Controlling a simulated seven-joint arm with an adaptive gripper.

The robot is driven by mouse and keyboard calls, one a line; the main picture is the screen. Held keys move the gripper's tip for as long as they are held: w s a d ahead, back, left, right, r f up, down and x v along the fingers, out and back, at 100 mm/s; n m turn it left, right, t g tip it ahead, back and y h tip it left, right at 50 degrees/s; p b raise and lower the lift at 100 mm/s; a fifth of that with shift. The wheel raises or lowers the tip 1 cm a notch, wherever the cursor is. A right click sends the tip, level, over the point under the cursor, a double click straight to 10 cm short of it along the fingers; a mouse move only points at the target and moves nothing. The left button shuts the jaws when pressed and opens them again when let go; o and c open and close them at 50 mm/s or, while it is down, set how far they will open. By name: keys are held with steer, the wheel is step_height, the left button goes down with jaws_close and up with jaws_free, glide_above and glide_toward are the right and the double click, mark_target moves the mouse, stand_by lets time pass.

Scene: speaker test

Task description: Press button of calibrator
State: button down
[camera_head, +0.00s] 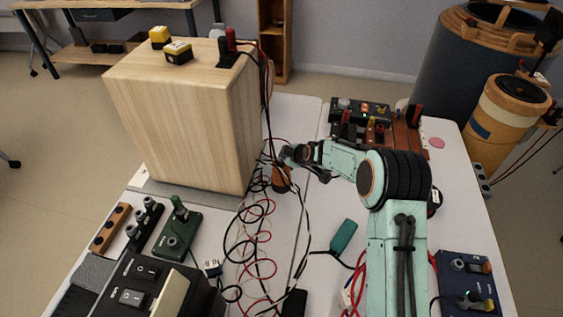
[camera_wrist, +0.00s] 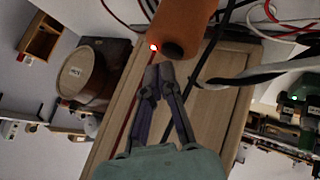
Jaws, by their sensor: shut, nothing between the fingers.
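An orange cylindrical device, which looks like the calibrator (camera_wrist: 183,22), is at the top middle of the wrist view. Its near end has a dark round button (camera_wrist: 173,50), with a lit red light (camera_wrist: 153,47) beside it. My gripper (camera_wrist: 159,76) is shut and empty, with its fingertips just short of that end and close to the button. I cannot tell whether they touch it. In the head view, the orange calibrator (camera_head: 281,181) shows partly, just below my gripper (camera_head: 284,160), beside the wooden box. Its button is hidden there.
A large wooden box (camera_head: 170,120) stands left of my gripper. Loose cables (camera_head: 255,235) run across the white table beneath it. A green device (camera_head: 178,233) and switch boxes sit at the front left. A blue box (camera_head: 467,280) is at the front right, and instruments (camera_head: 360,110) stand behind.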

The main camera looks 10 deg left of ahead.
mark_target(283, 164)
steer(key=shift+f, duration=0.5)
stand_by(0.3)
steer(key=shift+r, duration=0.95)
steer(key=shift+r, duration=3.05)
